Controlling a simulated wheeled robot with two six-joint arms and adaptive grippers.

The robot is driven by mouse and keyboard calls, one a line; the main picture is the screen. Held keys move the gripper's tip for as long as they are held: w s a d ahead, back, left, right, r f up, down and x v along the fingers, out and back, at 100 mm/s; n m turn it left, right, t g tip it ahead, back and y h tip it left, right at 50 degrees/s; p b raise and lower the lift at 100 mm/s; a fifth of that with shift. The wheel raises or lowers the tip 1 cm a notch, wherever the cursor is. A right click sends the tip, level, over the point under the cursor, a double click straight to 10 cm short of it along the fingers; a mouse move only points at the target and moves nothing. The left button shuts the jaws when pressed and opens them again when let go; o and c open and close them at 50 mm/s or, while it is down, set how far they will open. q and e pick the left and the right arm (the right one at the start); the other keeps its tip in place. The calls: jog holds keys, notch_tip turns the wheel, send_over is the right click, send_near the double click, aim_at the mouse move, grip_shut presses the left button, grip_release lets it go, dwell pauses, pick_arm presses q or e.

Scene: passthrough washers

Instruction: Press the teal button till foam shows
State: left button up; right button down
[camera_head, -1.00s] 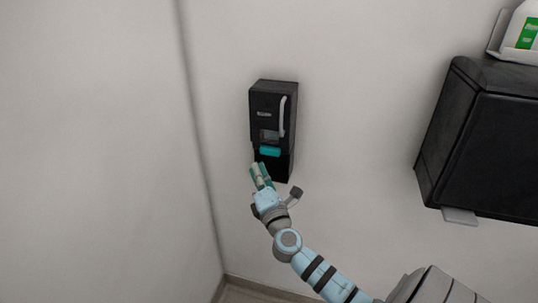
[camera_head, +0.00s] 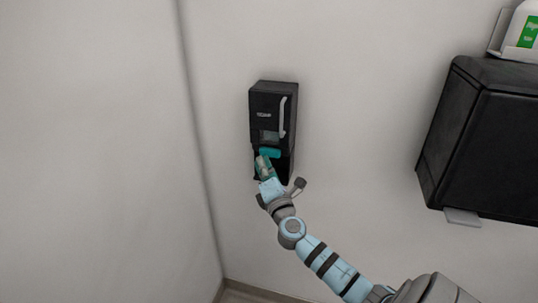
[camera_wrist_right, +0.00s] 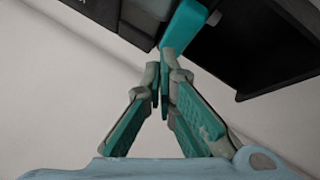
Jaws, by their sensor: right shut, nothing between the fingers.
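A black dispenser (camera_head: 266,112) is fixed to the wall in the head view, with a teal button (camera_head: 271,153) low on its front. My right gripper (camera_head: 263,158) is shut and empty, its fingertips at the button's lower left part in that view. In the right wrist view the shut fingertips (camera_wrist_right: 165,60) lie at or very near the lower end of the teal button (camera_wrist_right: 184,27); I cannot tell whether they touch it. No foam shows. My left gripper is not in view.
A large black box-shaped unit (camera_head: 485,140) hangs on the wall at the right. A white and green bottle (camera_head: 524,30) stands in a holder above it. A wall corner runs down left of the dispenser. The wall between the two units is clear.

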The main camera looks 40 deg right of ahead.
jog(key=shift+d, duration=0.1)
dwell(0.7)
jog(key=shift+w+d, duration=0.2)
jog(key=shift+d, duration=0.1)
jog(key=shift+w+d+b, duration=0.4)
jog(key=shift+d+b, duration=0.2)
jog(key=shift+d, duration=0.05)
dwell(1.0)
dwell(0.3)
jog(key=shift+s+a+p, duration=0.4)
jog(key=shift+s+a, duration=0.25)
jog(key=shift+a, duration=0.35)
jog(key=shift+s+a+p, duration=0.25)
jog(key=shift+s+a, duration=0.15)
jog(key=shift+a, duration=0.3)
jog(key=shift+s+a+p, duration=0.2)
jog(key=shift+s+a, duration=0.25)
jog(key=shift+a, duration=0.3)
jog(key=shift+s+a+p, duration=0.25)
jog(key=shift+s+a, duration=0.15)
jog(key=shift+a, duration=0.3)
